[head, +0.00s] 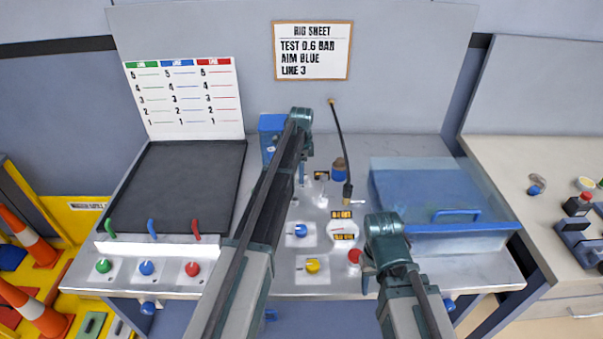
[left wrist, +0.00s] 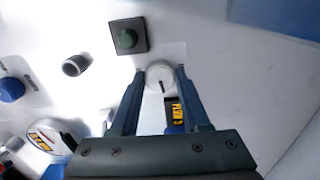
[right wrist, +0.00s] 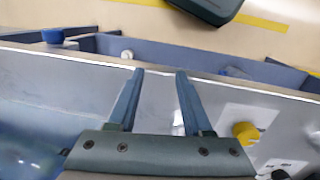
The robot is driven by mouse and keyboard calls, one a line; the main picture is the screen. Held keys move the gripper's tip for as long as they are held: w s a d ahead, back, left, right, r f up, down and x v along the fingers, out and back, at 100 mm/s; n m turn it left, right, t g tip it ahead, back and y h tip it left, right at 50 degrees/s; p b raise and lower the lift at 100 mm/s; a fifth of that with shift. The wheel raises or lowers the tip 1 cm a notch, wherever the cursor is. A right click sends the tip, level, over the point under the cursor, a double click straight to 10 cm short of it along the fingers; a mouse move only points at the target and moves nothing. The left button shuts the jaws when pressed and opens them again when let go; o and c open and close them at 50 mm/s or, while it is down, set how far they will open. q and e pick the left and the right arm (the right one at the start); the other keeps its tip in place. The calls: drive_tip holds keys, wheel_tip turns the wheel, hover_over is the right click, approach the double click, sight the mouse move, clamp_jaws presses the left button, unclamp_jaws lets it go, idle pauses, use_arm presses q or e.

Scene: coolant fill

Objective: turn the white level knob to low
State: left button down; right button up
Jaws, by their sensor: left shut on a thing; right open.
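The white level knob (left wrist: 158,75) sits between the fingertips of my left gripper (left wrist: 160,72) in the left wrist view, with a finger at each side. A short dark pointer mark shows on its face. A black-and-yellow label (left wrist: 174,110) lies beside it, too small to read. In the head view my left gripper (head: 302,180) reaches down to the panel, and the knob is hidden there by the gripper and arm. My right gripper (head: 369,282) is open and empty at the panel's front right; its fingers also show apart in the right wrist view (right wrist: 158,75).
A blue knob (head: 300,230), a yellow knob (head: 312,265), a red knob (head: 354,256) and a white dial (head: 342,232) are on the panel nearby. A green button (left wrist: 127,39) is close to the left gripper. A clear-lidded blue box (head: 430,190) stands at right.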

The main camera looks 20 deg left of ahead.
use_arm(q)
drive_tip(key=n, duration=1.1)
drive_tip(key=shift+n, duration=1.9)
drive_tip(key=shift+c, duration=1.9)
unclamp_jaws()
